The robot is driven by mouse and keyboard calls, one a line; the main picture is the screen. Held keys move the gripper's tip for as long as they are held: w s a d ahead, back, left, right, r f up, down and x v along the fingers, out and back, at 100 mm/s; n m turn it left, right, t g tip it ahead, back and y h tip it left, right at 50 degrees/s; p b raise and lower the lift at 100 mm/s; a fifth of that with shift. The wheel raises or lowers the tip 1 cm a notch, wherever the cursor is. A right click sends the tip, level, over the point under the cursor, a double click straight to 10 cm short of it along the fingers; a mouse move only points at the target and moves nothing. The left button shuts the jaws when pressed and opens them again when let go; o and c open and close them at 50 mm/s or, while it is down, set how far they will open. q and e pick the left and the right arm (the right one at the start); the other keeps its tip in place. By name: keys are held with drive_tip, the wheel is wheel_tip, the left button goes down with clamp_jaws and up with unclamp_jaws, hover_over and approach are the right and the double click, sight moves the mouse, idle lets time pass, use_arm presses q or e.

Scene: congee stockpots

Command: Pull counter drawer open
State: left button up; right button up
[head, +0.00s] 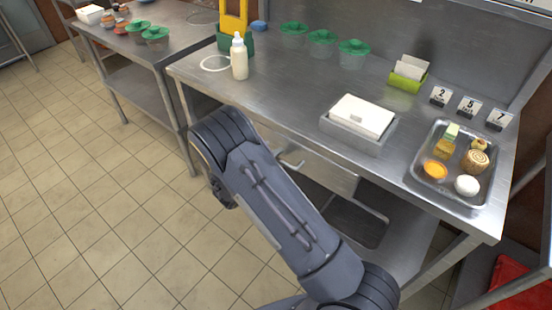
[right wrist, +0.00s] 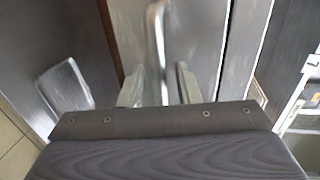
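The counter drawer (head: 325,174) has a plain metal front under the steel counter's front edge and looks shut or nearly so. Its bar handle (head: 291,160) shows just past my right arm in the head view. In the right wrist view the handle (right wrist: 156,45) runs down between the two pale fingers of my right gripper (right wrist: 159,88). The fingers are apart, one on each side of the bar, with a visible gap. Whether either finger touches it is unclear. In the head view my right arm hides the gripper. My left gripper is not in view.
On the steel counter (head: 290,100) stand a squeeze bottle (head: 239,58), green-lidded containers (head: 322,42), a white box in a metal tray (head: 360,117), and a food tray (head: 483,196). A lower shelf (head: 357,222) lies below. The tiled floor (head: 90,190) at left is clear.

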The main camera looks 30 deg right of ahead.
drive_tip(key=shift+c, duration=0.4)
clamp_jaws()
drive_tip(key=shift+a, duration=0.1)
drive_tip(key=f+p+v, duration=0.1)
drive_tip(key=f+v, duration=0.1)
drive_tip(key=v, duration=1.1)
drive_tip(key=a+f+p+v, duration=0.1)
drive_tip(key=f+v, duration=0.2)
drive_tip(key=v, duration=0.9)
drive_tip(key=shift+s+a, duration=0.35)
drive_tip(key=shift+s, duration=0.1)
drive_tip(key=shift+f, duration=0.15)
drive_tip(key=shift+o, duration=0.4)
unclamp_jaws()
